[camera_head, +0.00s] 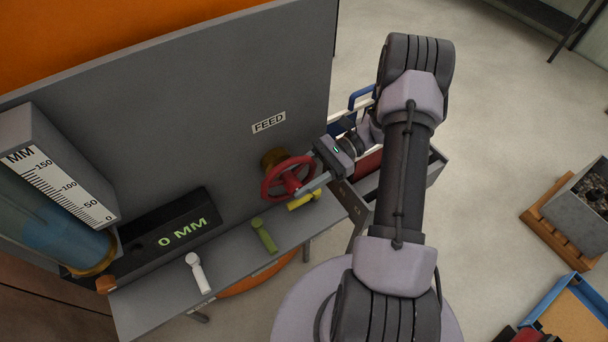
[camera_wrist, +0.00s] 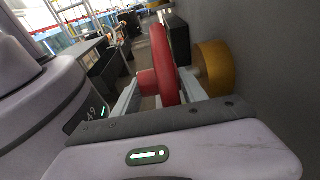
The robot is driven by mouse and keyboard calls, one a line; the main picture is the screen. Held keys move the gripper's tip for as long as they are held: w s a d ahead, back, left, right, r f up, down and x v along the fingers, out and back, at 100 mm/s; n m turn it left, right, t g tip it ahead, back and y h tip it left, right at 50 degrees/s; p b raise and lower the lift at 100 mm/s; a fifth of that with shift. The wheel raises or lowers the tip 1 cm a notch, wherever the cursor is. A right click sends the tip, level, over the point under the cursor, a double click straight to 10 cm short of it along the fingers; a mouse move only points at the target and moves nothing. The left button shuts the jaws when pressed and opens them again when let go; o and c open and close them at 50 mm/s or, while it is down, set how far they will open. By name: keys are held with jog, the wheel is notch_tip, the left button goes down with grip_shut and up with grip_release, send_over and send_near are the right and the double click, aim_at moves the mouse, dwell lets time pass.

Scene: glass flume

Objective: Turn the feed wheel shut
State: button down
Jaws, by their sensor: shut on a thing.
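The red feed wheel (camera_head: 287,181) stands on the grey panel below the FEED label (camera_head: 269,122), with a brass-coloured fitting (camera_head: 272,158) behind it. My gripper (camera_head: 306,186) comes in from the right and is shut on the wheel at its right side. In the wrist view the red wheel (camera_wrist: 163,65) is seen edge-on between my gripper's two fingers (camera_wrist: 160,92), with the brass fitting (camera_wrist: 213,68) to its right. The fingertips are partly hidden by the wheel and the gripper body.
A ledge below the panel carries yellow (camera_head: 304,200), green (camera_head: 264,235) and white (camera_head: 198,273) levers. A black display (camera_head: 165,237) reads 0 MM, beside a scale (camera_head: 62,186) and a blue-filled clear cylinder (camera_head: 45,225).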

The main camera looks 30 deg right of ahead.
jog(key=shift+f+y, duration=0.15)
jog(key=shift+y, duration=0.65)
jog(key=c, duration=0.6)
grip_release()
jog(key=shift+d, duration=0.1)
